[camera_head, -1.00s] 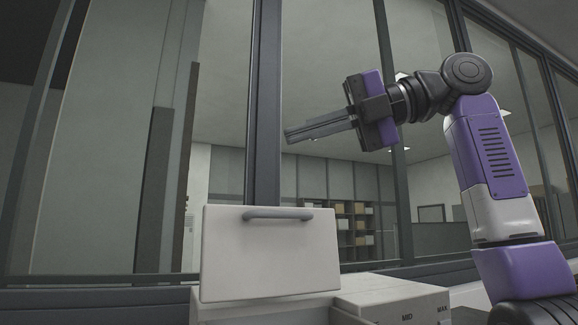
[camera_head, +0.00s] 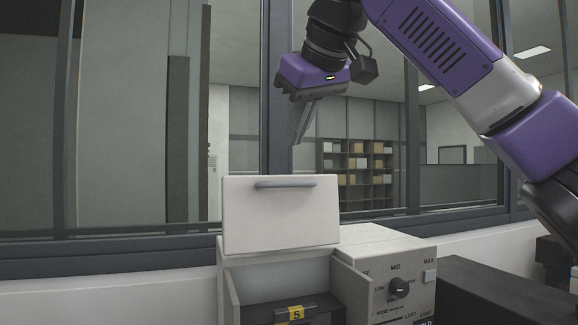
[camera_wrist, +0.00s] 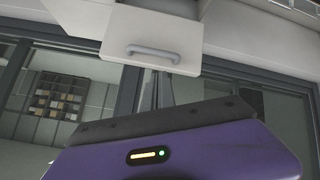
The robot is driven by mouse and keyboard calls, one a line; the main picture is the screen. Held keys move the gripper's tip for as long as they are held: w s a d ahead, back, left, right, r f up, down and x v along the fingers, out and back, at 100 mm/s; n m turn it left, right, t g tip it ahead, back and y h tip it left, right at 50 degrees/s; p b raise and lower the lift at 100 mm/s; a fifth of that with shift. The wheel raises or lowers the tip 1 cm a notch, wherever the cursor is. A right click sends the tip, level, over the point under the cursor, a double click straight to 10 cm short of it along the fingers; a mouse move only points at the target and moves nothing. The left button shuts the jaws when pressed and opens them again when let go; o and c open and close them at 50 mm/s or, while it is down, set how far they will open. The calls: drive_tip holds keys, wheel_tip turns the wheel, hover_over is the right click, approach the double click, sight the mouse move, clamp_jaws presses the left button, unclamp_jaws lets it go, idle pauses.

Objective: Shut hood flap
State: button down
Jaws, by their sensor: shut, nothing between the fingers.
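The hood flap (camera_head: 280,222) is a white panel with a grey bar handle (camera_head: 285,183). It stands raised and upright above the open front of the white mounting press (camera_head: 385,242). My gripper (camera_head: 298,141) is shut and empty, pointing down above the flap's top edge, apart from it as far as I can tell. In the wrist view the flap (camera_wrist: 150,42) and its handle (camera_wrist: 153,53) show beyond the fingers (camera_wrist: 156,76), with the fingertips near the flap's edge.
The press front has a dial (camera_head: 399,288) and printed labels. A yellow tag marked 5 (camera_head: 296,313) sits on a dark part inside the opening. A dark box (camera_head: 490,290) stands at right. A framed window wall is behind.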

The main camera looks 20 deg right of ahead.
drive_tip(key=w+f+m+p, duration=0.1)
drive_tip(key=w+f, duration=0.1)
drive_tip(key=w+f+m+p, duration=0.1)
drive_tip(key=w+f+m, duration=0.1)
drive_tip(key=w, duration=0.1)
drive_tip(key=w+f+m+p, duration=0.1)
drive_tip(key=w+f+m, duration=0.1)
drive_tip(key=shift+w+d+f, duration=0.15)
drive_tip(key=shift+d+f, duration=0.1)
drive_tip(key=shift+f, duration=0.15)
drive_tip(key=shift+f+b, duration=0.15)
drive_tip(key=shift+b, duration=0.15)
